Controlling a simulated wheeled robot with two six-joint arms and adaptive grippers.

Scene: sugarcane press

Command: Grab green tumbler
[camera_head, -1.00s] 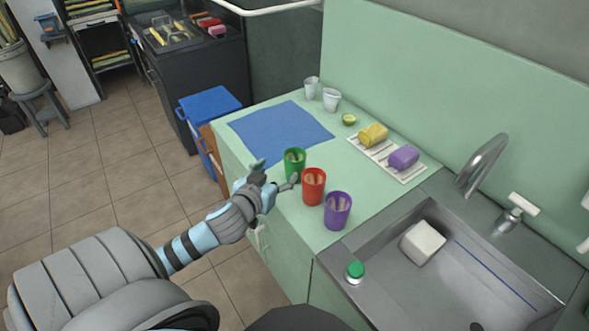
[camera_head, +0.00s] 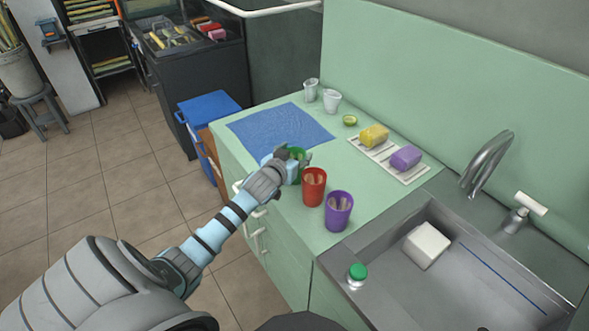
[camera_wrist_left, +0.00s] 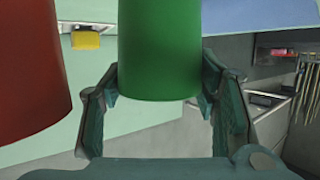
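The green tumbler (camera_head: 302,167) stands on the green counter, partly hidden by my left gripper (camera_head: 294,157) in the head view. In the left wrist view the green tumbler (camera_wrist_left: 160,50) fills the upper middle, between the two fingers of my left gripper (camera_wrist_left: 160,85). A fingertip lies close against each side of it; I cannot tell whether the pads press on it. The red tumbler (camera_head: 313,188) stands just right of it and also shows at the left of the left wrist view (camera_wrist_left: 30,80). My right gripper is not in view.
A purple tumbler (camera_head: 338,212) stands beyond the red one, near the sink (camera_head: 470,270). A blue mat (camera_head: 265,128) lies behind my left gripper. Clear cups (camera_head: 331,100), a yellow sponge (camera_head: 374,136) and a purple sponge (camera_head: 405,157) are towards the wall.

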